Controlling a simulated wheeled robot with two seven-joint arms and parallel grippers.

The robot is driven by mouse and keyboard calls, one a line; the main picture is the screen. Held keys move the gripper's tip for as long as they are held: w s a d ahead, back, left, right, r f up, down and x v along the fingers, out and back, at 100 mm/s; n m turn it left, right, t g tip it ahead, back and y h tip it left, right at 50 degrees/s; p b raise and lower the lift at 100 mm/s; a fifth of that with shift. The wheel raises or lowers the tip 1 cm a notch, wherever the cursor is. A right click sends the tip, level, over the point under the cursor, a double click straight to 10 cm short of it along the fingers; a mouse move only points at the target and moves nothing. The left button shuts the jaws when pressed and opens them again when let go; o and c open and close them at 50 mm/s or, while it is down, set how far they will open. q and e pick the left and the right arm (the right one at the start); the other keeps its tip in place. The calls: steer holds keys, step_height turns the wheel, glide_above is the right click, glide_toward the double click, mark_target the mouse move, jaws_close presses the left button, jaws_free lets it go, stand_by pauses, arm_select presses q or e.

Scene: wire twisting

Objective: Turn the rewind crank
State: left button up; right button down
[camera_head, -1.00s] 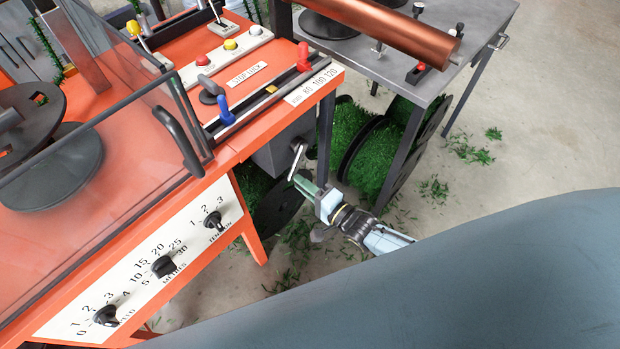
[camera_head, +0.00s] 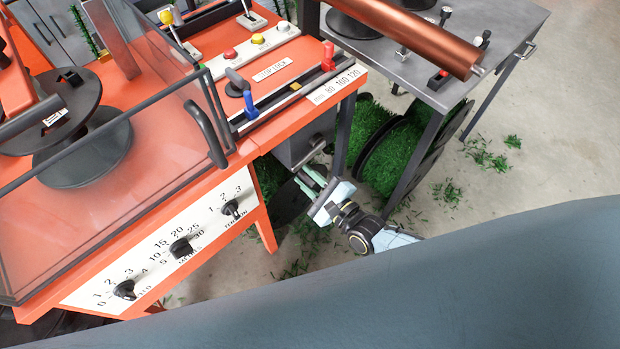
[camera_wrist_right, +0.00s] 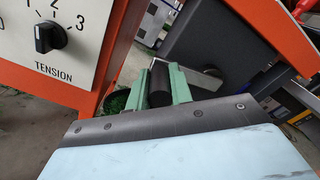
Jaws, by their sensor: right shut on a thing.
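The rewind crank sits on a dark grey box (camera_head: 303,137) under the right end of the orange machine. Its metal arm (camera_head: 311,153) shows in the head view. My right gripper (camera_head: 308,183) is below the box, shut on the crank's black handle (camera_wrist_right: 160,85). In the right wrist view the handle lies between the two green fingers, and the grey box (camera_wrist_right: 225,50) is just beyond. My left gripper is not in view.
The orange machine (camera_head: 255,145) has a tension, metres and speed knob panel (camera_head: 205,225) on its front. A grey table (camera_head: 460,85) stands at right, with green reels (camera_head: 400,160) below it. Green clippings lie on the floor.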

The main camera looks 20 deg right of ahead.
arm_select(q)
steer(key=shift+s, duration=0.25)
arm_select(e)
steer(key=shift+s+r+m, duration=0.1)
steer(key=shift+r+m, duration=0.5)
steer(key=shift+m, duration=0.2)
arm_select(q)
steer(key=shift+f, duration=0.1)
arm_select(e)
steer(key=c, duration=1.3)
jaws_free()
steer(key=shift+o, duration=0.2)
steer(key=shift+s+d, duration=0.2)
steer(key=shift+s, duration=0.15)
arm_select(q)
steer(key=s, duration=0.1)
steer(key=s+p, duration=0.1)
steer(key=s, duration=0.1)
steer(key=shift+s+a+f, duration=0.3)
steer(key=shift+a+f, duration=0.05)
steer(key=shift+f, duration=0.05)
arm_select(e)
steer(key=v, duration=1.2)
steer(key=shift+s, duration=0.2)
